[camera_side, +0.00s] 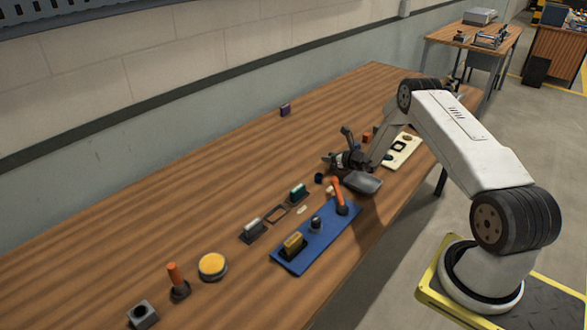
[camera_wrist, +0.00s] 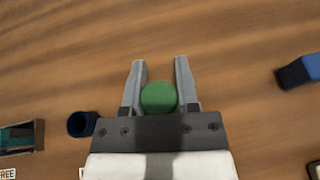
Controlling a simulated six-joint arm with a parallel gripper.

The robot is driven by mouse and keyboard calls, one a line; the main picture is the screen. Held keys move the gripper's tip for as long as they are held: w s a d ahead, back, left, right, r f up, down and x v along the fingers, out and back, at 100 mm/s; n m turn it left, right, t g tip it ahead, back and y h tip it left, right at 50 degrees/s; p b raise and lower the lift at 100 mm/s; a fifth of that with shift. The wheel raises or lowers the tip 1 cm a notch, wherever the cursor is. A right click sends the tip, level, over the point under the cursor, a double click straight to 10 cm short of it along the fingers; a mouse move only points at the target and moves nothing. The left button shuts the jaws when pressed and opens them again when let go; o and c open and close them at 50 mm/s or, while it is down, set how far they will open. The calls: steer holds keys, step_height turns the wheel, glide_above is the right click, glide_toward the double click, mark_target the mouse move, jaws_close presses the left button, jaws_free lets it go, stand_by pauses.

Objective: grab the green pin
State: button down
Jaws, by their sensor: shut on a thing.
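The green pin (camera_wrist: 158,97) shows in the wrist view as a round green top between the two grey fingers. My gripper (camera_wrist: 160,62) is shut on it, with a finger on each side. In the side view my gripper (camera_side: 331,159) is low over the middle of the wooden table, past the far end of a blue board. I cannot make out the pin in the side view. Its lower part is hidden, and I cannot tell whether it touches the table.
A dark blue hollow piece (camera_wrist: 82,124) stands close to the left of my gripper. A teal block in a holder (camera_wrist: 20,138) is farther left, and a blue block (camera_wrist: 298,72) lies to the right. The blue board (camera_side: 330,232) carries several parts. The table's wall side is mostly clear.

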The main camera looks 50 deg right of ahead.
steer(key=shift+r, duration=0.15)
steer(key=shift+r, duration=0.7)
steer(key=s+a+r, duration=0.6)
steer(key=s+r, duration=0.5)
steer(key=s, duration=0.1)
steer(key=shift+a+r, duration=0.15)
steer(key=shift+a, duration=0.25)
steer(key=shift+s, duration=0.1)
